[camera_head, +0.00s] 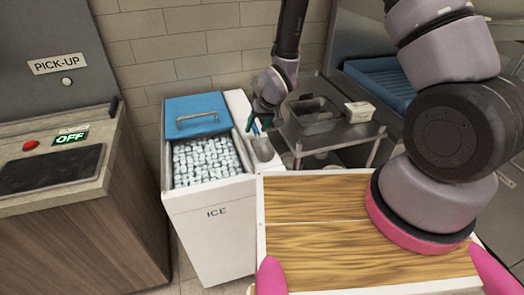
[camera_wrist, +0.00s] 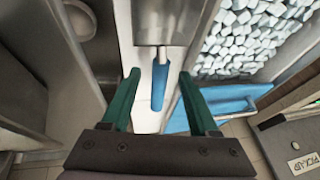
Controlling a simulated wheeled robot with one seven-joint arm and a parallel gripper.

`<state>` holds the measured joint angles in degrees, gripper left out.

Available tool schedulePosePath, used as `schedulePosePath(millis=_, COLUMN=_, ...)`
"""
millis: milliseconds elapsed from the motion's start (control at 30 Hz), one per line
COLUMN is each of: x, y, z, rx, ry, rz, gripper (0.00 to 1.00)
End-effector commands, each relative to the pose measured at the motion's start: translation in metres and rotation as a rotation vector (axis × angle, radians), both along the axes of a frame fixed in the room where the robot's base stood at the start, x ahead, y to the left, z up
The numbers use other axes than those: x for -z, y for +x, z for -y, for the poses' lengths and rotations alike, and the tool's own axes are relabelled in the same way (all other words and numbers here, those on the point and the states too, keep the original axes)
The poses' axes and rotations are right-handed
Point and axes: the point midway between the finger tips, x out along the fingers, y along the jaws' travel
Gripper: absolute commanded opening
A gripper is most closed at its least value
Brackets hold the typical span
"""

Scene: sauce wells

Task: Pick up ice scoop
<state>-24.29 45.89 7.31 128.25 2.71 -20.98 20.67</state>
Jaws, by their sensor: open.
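The ice scoop has a grey metal bowl (camera_head: 262,149) and a blue handle (camera_wrist: 160,88). It lies on a narrow white ledge along the right side of the ice bin (camera_head: 208,228). My gripper (camera_head: 259,125) is open and empty, above the handle end of the scoop in the head view. In the wrist view its two green fingers (camera_wrist: 159,74) stand on either side of the blue handle, with the handle closer to the right finger. I cannot tell how far the fingertips are above the ledge. The fingers partly hide the handle in the head view.
The bin's blue lid (camera_head: 197,116) is at the back, with ice cubes (camera_head: 200,160) showing in front. A metal table (camera_head: 335,138) with a grey pan (camera_head: 313,116) stands close on the right. A pick-up counter (camera_head: 65,180) stands left. A wooden board (camera_head: 330,205) is in the foreground.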

Motion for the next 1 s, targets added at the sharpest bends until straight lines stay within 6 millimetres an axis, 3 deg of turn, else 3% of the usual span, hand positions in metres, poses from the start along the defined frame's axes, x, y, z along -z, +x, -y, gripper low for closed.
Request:
schedulePosePath(millis=167, x=0.019, y=0.007, z=-0.006, rx=0.000, ry=0.000, rz=0.000, gripper=0.61)
schedulePosePath(millis=400, x=0.020, y=0.007, z=-0.006, rx=0.000, ry=0.000, rz=0.001, gripper=0.61)
schedulePosePath(millis=433, x=0.020, y=0.007, z=-0.006, rx=0.000, ry=0.000, rz=0.001, gripper=0.57)
schedulePosePath(millis=567, x=0.020, y=0.007, z=-0.006, rx=0.000, ry=0.000, rz=0.001, gripper=0.07)
schedulePosePath(millis=600, x=0.020, y=0.007, z=-0.006, rx=0.000, ry=0.000, rz=0.001, gripper=0.00)
schedulePosePath(millis=1000, x=0.015, y=0.008, z=-0.007, rx=0.000, ry=0.001, rz=0.002, gripper=0.00)
